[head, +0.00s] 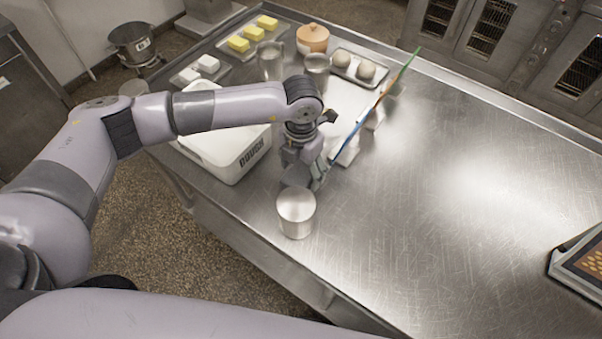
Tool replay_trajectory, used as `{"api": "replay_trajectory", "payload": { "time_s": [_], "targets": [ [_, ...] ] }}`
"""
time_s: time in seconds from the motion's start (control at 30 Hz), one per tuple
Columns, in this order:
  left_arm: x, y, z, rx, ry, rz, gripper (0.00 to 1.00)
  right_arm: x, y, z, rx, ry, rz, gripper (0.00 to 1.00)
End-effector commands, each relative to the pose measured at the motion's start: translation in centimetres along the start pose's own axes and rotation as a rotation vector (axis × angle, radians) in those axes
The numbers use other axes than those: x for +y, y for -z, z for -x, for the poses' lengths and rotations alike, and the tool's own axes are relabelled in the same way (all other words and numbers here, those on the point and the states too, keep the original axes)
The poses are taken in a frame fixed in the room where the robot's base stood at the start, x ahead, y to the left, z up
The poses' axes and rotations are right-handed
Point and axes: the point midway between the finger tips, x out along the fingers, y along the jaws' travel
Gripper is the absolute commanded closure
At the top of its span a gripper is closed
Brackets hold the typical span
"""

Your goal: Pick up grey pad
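My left gripper (311,178) points down over the steel table, just behind a metal cup (296,212). A small grey shape (294,175) shows at the gripper, above the cup's rim. I cannot tell whether it is the grey pad or part of the gripper. The arm and wrist hide much of this spot, so whether the fingers are open or shut on something is unclear. My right gripper is out of view.
A white dough tub (225,155) stands left of the gripper. A tilted blue, orange and green board (375,105) rises close on the right. Metal cups, butter trays and a dough-ball tray (345,70) stand behind. The table's right half (460,190) is mostly clear.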

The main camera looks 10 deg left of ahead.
Motion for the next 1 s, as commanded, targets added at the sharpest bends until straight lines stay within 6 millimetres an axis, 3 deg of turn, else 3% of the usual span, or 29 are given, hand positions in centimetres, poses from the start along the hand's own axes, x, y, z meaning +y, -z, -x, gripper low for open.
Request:
{"api": "replay_trajectory", "payload": {
  "time_s": [0.43,0.77,1.0],
  "targets": [
    [0.0,0.0,0.1,0.000,0.000,0.000,0.65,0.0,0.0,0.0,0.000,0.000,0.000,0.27],
    [0.0,-0.1,0.3,-0.001,0.000,0.000,0.66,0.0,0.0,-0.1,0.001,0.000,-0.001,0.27],
    [0.1,-0.1,2.6,-0.005,-0.001,-0.001,0.66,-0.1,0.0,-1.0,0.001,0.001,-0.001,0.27]
  ]
}}
